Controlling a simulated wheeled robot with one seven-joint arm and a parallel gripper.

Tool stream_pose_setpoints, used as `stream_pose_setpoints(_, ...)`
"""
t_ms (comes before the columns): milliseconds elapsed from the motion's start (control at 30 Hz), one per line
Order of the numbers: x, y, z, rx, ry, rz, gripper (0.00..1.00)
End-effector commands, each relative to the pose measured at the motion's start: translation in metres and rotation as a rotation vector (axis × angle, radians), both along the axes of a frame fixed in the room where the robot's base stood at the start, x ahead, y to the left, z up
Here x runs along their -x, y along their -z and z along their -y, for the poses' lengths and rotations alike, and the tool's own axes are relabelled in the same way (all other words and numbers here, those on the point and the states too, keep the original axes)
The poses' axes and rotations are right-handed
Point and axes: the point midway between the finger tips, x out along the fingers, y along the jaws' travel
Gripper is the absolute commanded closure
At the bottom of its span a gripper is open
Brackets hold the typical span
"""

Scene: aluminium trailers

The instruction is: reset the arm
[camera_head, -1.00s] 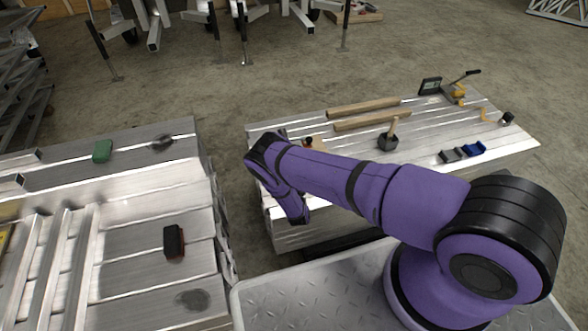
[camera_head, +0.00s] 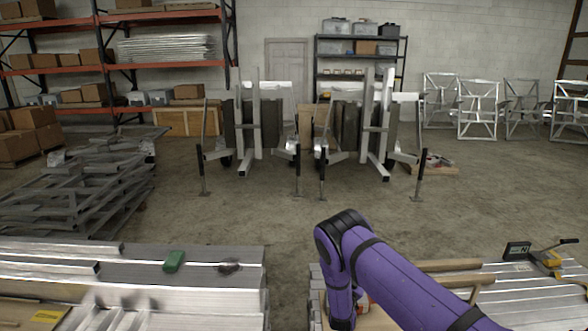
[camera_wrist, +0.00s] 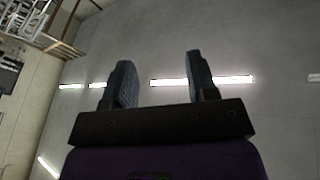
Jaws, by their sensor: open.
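My purple arm reaches up from the bottom right in the head view, with its elbow bent in front of the right bench. In the wrist view my gripper (camera_wrist: 160,88) has its two dark fingers spread apart with nothing between them. The wrist camera looks up at a grey ceiling with bright strip lights. The gripper itself does not show in the head view.
A left bench of aluminium planks (camera_head: 200,268) holds a green block (camera_head: 174,261). The right bench (camera_head: 530,300) carries wooden bars and a yellow-handled tool (camera_head: 547,258). Stacked metal frames (camera_head: 80,190) stand at left, trailers (camera_head: 255,130) behind. The floor between is clear.

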Motion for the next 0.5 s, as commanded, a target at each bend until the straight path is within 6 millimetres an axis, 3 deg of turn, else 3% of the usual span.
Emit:
stream_pose_setpoints(33,-0.012,-0.021,0.0,-0.023,0.005,-0.022,0.47)
stream_pose_setpoints(200,-0.039,-0.078,0.003,-0.089,0.009,-0.122,0.47)
stream_pose_setpoints(500,-0.061,-0.18,0.011,-0.187,-0.02,-0.296,0.47)
